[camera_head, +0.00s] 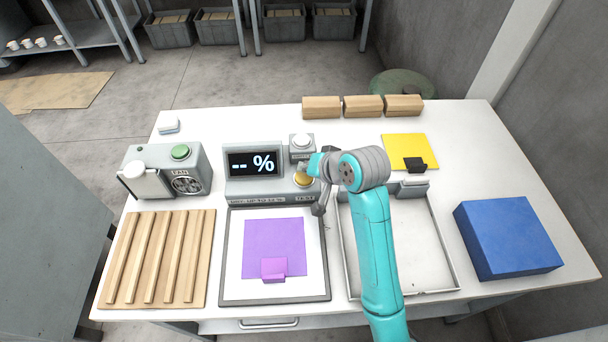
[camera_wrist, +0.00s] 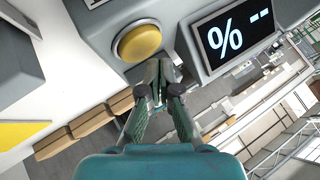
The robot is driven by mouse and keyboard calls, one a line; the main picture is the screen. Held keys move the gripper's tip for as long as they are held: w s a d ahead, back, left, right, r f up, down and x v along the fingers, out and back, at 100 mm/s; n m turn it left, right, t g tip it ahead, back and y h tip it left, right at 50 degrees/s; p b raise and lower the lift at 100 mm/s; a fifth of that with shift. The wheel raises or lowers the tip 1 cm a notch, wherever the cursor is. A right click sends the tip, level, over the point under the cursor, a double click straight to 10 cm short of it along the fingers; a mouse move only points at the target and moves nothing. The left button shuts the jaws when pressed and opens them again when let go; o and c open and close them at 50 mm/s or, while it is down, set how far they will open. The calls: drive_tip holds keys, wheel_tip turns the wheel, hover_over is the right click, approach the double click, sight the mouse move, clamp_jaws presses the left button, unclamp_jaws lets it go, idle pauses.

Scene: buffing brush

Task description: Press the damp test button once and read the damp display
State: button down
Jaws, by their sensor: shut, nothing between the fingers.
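The damp display (camera_head: 253,163) is on the grey tester and reads "-- %"; it also fills the upper right of the wrist view (camera_wrist: 234,36). The round yellow button (camera_head: 303,180) sits right of the display, above a small label, and looks raised in the wrist view (camera_wrist: 139,42). My gripper (camera_wrist: 159,72) is shut and empty. Its tips show right beside the yellow button in the wrist view; I cannot tell whether they touch the tester. In the head view my wrist hangs by the tester's right end.
A white button on a grey block (camera_head: 301,142) stands just behind the yellow one. A green-button device (camera_head: 180,153) is at left. A purple sheet (camera_head: 274,240), a framed tray (camera_head: 452,268) and a blue block (camera_head: 507,238) lie nearer. Brown blocks (camera_head: 362,106) line the back edge.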

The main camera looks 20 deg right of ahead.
sight(306, 177)
drive_tip(key=shift+f, duration=0.15)
idle(0.4)
drive_tip(key=shift+f, duration=0.25)
drive_tip(key=shift+f, duration=0.55)
idle(0.8)
drive_tip(key=shift+r, duration=0.95)
drive_tip(key=shift+r, duration=2.55)
